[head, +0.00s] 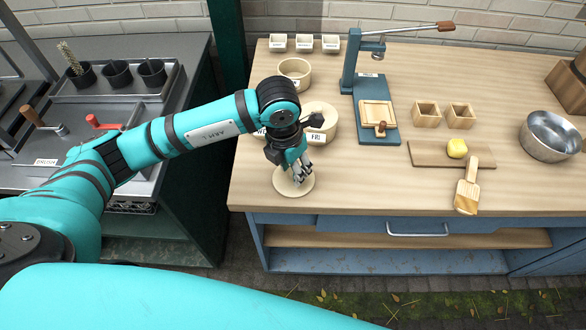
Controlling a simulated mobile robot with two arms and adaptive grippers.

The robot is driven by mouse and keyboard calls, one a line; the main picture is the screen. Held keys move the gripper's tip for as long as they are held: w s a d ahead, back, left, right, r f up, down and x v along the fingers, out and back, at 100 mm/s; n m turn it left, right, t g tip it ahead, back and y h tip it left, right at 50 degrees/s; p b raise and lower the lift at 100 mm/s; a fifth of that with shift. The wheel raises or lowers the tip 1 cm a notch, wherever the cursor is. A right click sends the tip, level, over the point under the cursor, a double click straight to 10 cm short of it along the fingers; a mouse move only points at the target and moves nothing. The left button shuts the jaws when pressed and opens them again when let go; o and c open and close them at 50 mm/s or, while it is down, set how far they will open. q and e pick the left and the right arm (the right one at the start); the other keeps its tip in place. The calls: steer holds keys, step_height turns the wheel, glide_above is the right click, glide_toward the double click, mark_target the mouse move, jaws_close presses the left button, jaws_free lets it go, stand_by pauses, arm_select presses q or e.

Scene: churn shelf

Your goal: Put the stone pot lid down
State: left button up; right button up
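The stone pot lid (285,187) is a pale round disc, level, at or just above the wooden table top close to its front left edge. My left gripper (301,173) points down over the middle of the lid, its fingertips at the lid's top. The fingers hide the lid's centre, so I cannot tell whether they are closed on a knob. A pale round pot (327,109) stands just behind my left gripper, partly hidden by it. A second, open round pot (296,70) stands farther back. My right gripper is out of view.
A blue press (352,68) with a long lever stands behind to the right. Two wooden boxes and a metal bowl (549,136) are farther right. The table's front middle is clear.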

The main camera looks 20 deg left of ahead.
mark_target(287, 181)
arm_select(q)
step_height(287, 181, up, 11)
steer(key=s+b, duration=0.1)
steer(key=b, duration=0.1)
steer(key=shift+a, duration=0.45)
